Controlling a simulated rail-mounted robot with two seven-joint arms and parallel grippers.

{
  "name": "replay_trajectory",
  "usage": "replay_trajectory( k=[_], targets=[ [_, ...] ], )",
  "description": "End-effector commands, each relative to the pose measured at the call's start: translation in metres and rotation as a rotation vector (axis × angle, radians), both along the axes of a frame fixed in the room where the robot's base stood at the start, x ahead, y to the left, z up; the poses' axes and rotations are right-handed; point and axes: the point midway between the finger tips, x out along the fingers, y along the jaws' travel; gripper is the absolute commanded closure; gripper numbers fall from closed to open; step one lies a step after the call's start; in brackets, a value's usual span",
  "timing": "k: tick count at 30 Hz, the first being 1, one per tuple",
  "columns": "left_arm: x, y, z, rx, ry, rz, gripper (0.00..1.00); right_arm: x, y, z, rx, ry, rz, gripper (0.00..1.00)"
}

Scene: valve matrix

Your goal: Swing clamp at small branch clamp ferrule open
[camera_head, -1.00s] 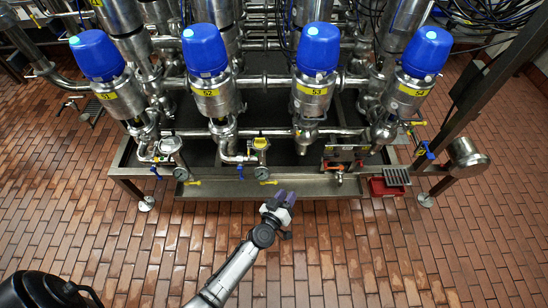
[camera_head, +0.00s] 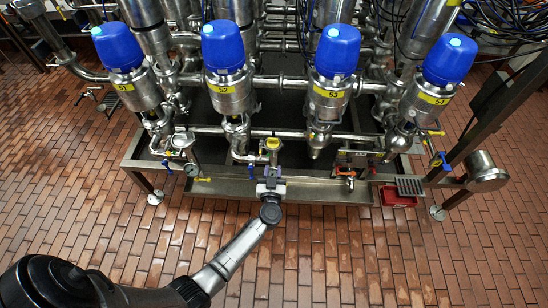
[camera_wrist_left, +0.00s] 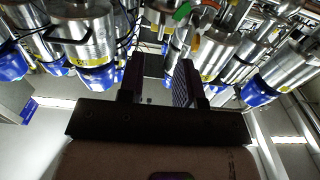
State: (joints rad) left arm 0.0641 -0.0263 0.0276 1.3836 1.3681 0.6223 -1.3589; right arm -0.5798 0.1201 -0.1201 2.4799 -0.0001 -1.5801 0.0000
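My left gripper (camera_head: 270,183) is at the front edge of the valve skid, in front of the small branch piping under the valve marked 52. In the left wrist view its two dark fingers (camera_wrist_left: 160,78) stand apart with a gap between them and nothing held. A small branch fitting with a yellow top (camera_head: 272,145) is just beyond the gripper in the head view. I cannot pick out the small clamp or its ferrule; the gripper hides part of this area. A green part (camera_wrist_left: 183,11) and an orange part (camera_wrist_left: 195,43) show beyond the fingers. My right gripper is not in view.
Several blue-capped valves, including the one marked 52 (camera_head: 223,47), stand over a steel drip tray (camera_head: 325,190). A red bin (camera_head: 397,197) is at right. The brick floor in front is clear.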

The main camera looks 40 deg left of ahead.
Motion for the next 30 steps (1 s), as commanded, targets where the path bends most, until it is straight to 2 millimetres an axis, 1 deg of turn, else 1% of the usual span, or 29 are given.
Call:
replay_trajectory(
  k=[1, 6, 12, 18, 27, 30],
  targets=[
    [0.009, 0.006, -0.001, 0.002, -0.002, 0.001, 0.68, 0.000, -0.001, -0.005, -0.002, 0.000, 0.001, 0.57],
    [0.030, 0.022, -0.001, 0.000, -0.002, 0.001, 0.68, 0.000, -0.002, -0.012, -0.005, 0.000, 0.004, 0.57],
    [0.047, 0.034, -0.001, 0.001, -0.001, -0.001, 0.68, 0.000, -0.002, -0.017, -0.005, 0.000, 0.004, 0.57],
    [0.053, 0.039, 0.000, -0.001, 0.000, -0.001, 0.68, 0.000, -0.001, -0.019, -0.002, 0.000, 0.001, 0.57],
    [0.054, 0.040, 0.000, -0.001, -0.001, -0.001, 0.68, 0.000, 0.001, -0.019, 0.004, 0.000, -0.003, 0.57],
    [0.054, 0.040, 0.000, -0.001, -0.001, -0.001, 0.77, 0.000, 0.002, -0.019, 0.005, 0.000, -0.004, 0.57]
  ],
)
